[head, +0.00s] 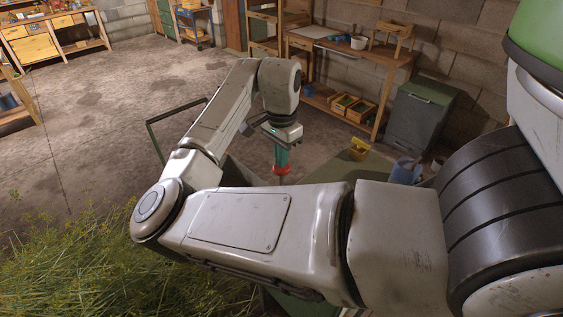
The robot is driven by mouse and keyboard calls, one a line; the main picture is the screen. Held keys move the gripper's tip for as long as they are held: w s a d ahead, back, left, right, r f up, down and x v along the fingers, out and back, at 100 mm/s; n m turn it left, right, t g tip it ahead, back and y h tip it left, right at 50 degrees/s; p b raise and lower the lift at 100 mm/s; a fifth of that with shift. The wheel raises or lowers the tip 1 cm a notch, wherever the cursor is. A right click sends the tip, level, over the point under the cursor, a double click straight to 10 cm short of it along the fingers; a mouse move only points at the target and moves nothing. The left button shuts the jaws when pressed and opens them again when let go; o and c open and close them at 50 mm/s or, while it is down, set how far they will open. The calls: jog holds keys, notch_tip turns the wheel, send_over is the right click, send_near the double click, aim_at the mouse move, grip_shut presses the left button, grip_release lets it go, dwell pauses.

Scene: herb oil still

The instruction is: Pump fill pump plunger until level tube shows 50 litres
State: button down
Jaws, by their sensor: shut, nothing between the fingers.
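My gripper (282,157) points down near the middle of the head view, with teal parts at its end. It is shut with nothing held. A small red part (283,170) with a thin pale rod below it sits directly under the fingertips; it looks like the fill pump plunger. I cannot tell whether the fingertips touch it. My forearm hides the pump body below. I cannot make out the level tube or any litre reading.
A heap of green herbs (100,262) fills the lower left. A green-topped surface (335,168) with a yellow object (359,149) lies right of the gripper. Concrete floor (110,110) is open at left.

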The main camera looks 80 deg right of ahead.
notch_tip(320, 180, up, 2)
jog(key=shift+r+p, duration=0.1)
jog(key=shift+p, duration=0.35)
jog(key=shift+r, duration=2.6)
